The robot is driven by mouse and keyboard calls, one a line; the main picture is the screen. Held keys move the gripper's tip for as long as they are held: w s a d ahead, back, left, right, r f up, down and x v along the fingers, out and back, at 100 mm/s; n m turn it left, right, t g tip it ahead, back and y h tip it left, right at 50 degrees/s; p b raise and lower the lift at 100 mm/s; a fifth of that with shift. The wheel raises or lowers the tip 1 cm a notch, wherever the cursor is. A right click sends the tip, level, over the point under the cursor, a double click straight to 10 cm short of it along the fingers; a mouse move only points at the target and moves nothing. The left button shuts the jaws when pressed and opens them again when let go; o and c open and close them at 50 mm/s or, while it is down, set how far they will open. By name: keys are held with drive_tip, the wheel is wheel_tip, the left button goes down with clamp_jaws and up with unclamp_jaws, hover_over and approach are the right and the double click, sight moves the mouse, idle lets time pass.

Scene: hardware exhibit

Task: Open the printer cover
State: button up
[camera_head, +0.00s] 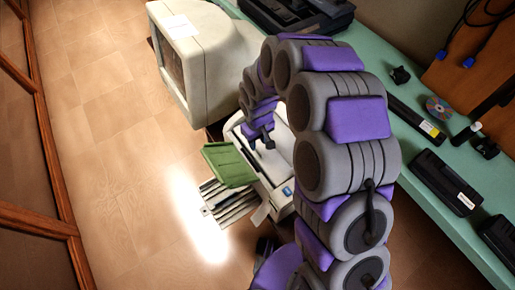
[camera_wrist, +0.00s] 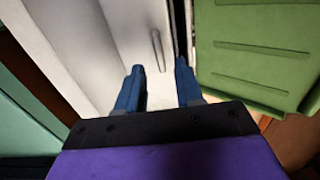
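In the head view my gripper (camera_head: 262,138) is over the printer; contact cannot be told.
An old monitor (camera_head: 205,55) stands behind the printer. A slatted grey tray (camera_head: 228,205) extends at the printer's lower left. The teal table (camera_head: 395,160) on the right holds black devices, a disc (camera_head: 438,108) and small parts. The floor (camera_head: 110,150) on the left is clear.

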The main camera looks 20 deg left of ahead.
sight(258, 149)
wheel_tip(258, 149, down, 5)
drive_tip(key=shift+f+b, duration=0.1)
drive_tip(key=shift+b, duration=0.3)
drive_tip(key=shift+c, duration=0.4)
clamp_jaws()
idle(0.9)
